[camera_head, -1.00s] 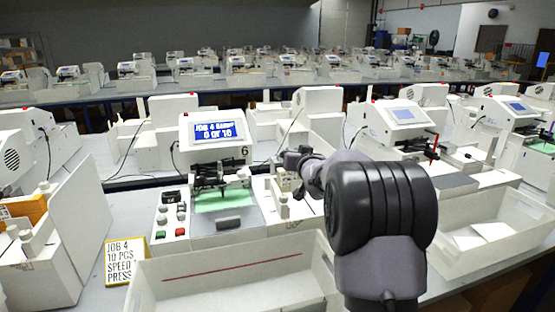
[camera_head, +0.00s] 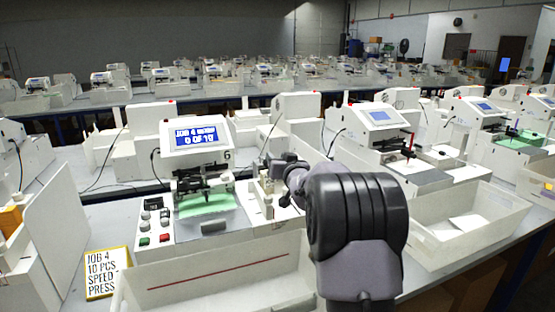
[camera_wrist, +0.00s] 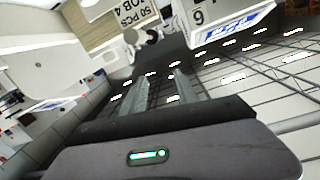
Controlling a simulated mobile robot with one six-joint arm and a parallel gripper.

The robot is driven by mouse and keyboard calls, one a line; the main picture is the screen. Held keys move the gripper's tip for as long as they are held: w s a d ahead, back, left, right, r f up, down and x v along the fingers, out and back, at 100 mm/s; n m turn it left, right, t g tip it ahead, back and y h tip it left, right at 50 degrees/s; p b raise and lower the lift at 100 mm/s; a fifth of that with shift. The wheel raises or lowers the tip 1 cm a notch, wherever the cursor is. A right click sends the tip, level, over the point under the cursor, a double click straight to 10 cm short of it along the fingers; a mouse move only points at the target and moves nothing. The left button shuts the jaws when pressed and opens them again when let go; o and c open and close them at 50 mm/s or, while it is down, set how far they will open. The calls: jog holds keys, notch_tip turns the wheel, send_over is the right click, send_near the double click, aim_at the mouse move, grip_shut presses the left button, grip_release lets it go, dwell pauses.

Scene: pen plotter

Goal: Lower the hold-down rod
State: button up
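The white pen plotter numbered 6 (camera_head: 226,156) stands left of centre in the head view, with a lit blue screen (camera_head: 195,135). A dark horizontal bar with black fittings (camera_head: 203,185) lies across it, just above a green sheet (camera_head: 207,204); I cannot tell for certain which part is the hold-down rod. My arm reaches in from the right, its wrist close to the plotter's right side. In the wrist view my gripper (camera_wrist: 162,78) shows two grey fingers standing apart with nothing between them. Its fingertips are not clear in the head view.
Red, green and grey buttons (camera_head: 154,225) sit on the plotter's left front. A yellow-framed job card (camera_head: 107,273) stands at the left. A white bin (camera_head: 215,275) is in front, another (camera_head: 465,220) at the right. More plotters stand right and behind.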

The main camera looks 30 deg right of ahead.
jog(key=p+v, duration=0.2)
jog(key=v, duration=1.5)
jog(key=shift+s+p, duration=0.2)
jog(key=shift+p, duration=0.1)
jog(key=shift+a, duration=0.15)
jog(key=s+a+f+g+y, duration=0.3)
jog(key=s+a+g, duration=0.2)
jog(key=s+a, duration=0.9)
jog(key=s+a+f+g+y, duration=0.3)
jog(key=s+a+f+g, duration=0.1)
jog(key=s+a, duration=1)
jog(key=a+g, duration=0.1)
jog(key=a, duration=0.2)
jog(key=shift+a+f+n+g, duration=0.2)
jog(key=shift+a+n+g, duration=0.05)
jog(key=shift+n+g, duration=0.15)
